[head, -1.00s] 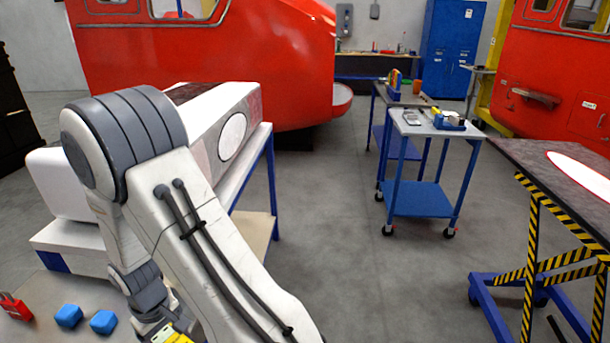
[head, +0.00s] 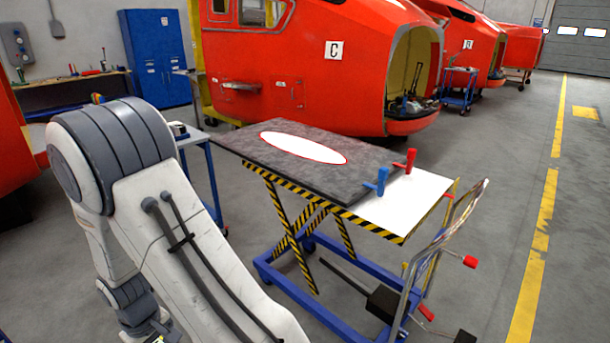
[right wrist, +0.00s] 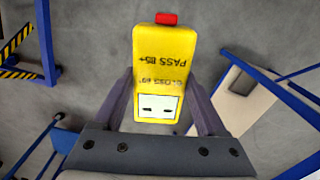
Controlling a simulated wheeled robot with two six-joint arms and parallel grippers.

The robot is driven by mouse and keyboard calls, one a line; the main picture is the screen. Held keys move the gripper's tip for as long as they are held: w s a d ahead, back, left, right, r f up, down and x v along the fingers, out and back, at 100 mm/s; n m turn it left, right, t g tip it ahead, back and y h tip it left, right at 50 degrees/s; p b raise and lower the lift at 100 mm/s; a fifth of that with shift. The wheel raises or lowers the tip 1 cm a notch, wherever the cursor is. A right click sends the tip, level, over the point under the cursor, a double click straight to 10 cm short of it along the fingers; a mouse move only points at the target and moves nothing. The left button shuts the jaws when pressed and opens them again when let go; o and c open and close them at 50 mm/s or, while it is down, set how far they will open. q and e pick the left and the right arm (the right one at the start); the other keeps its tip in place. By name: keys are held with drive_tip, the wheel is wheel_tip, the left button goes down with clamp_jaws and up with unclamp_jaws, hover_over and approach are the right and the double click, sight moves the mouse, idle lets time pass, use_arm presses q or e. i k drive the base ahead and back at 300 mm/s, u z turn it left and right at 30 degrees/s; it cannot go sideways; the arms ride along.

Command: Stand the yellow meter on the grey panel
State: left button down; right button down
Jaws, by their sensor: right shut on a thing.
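The yellow meter (right wrist: 164,62) shows in the right wrist view, with a red cap at one end, dark lettering and a white display. My right gripper (right wrist: 160,80) is shut on it, one finger on each side, and holds it above the floor. In the head view only a sliver of yellow shows at the bottom edge by my right arm. The grey panel (head: 330,181) lies flat on a lift table ahead, beyond my arm, and bears a white oval with a red rim. My left gripper is not in view.
A blue clamp (head: 381,180) and a red clamp (head: 410,160) stand at the panel's right end, near a white sheet (head: 408,205). The striped lift table (head: 310,287) has a trolley handle (head: 470,215) at its right. Red train noses stand behind. Floor at right is open.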

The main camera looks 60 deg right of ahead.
sight(349, 151)
drive_tip(key=z, duration=3.85)
drive_tip(key=i, duration=5.2)
drive_tip(key=u, duration=2.6)
